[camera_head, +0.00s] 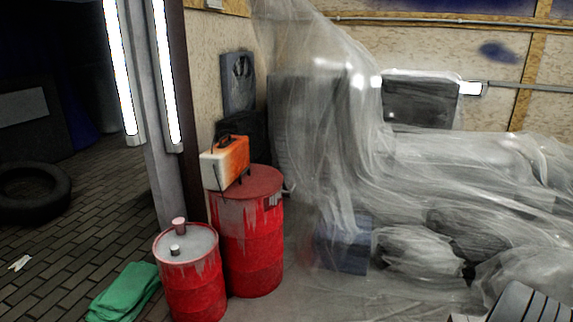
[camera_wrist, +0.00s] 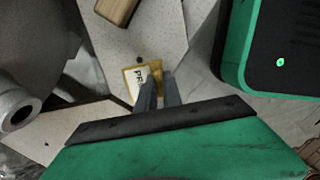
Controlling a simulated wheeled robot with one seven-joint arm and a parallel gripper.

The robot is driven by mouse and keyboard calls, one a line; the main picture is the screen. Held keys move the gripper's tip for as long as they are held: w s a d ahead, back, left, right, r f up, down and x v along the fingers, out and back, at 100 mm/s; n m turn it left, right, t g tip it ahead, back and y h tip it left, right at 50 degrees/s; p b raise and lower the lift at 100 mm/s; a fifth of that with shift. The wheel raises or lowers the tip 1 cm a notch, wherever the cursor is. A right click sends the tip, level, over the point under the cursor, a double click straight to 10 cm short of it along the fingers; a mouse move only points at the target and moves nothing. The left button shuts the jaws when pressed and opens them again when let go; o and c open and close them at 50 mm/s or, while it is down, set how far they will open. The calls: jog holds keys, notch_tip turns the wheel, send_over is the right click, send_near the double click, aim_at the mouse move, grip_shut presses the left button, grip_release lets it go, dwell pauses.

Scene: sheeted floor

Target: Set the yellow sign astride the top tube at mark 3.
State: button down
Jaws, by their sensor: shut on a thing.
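The yellow sign (camera_wrist: 131,82), a small plate with a yellow border and dark letters on white, shows in the wrist view at the tips of my gripper (camera_wrist: 158,78). My gripper is shut on it, and the finger nearer the letters covers part of the sign. Whether the sign touches anything below it cannot be told. I cannot make out the top tube or mark 3 in either view. My gripper and the sign do not show clearly in the head view.
The wrist view shows a pale speckled board (camera_wrist: 115,42), a wooden piece (camera_wrist: 117,9) and a grey rounded metal body (camera_wrist: 35,45). The head view shows red drums (camera_head: 248,240), an orange-white case (camera_head: 225,162), a green cloth (camera_head: 125,292), a tyre (camera_head: 58,190) and plastic sheeting (camera_head: 450,165).

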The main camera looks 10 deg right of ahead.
jog(key=shift+s+d+p+v, duration=0.1)
jog(key=shift+p+v, duration=0.55)
jog(key=shift+v, duration=0.2)
jog(key=shift+s+d+p+v, duration=0.1)
jog(key=shift+p+v, duration=0.55)
jog(key=shift+v, duration=0.2)
jog(key=shift+s+d+p+v, duration=0.1)
jog(key=shift+d+p+v, duration=0.05)
jog(key=shift+p+v, duration=0.65)
jog(key=shift+r, duration=0.2)
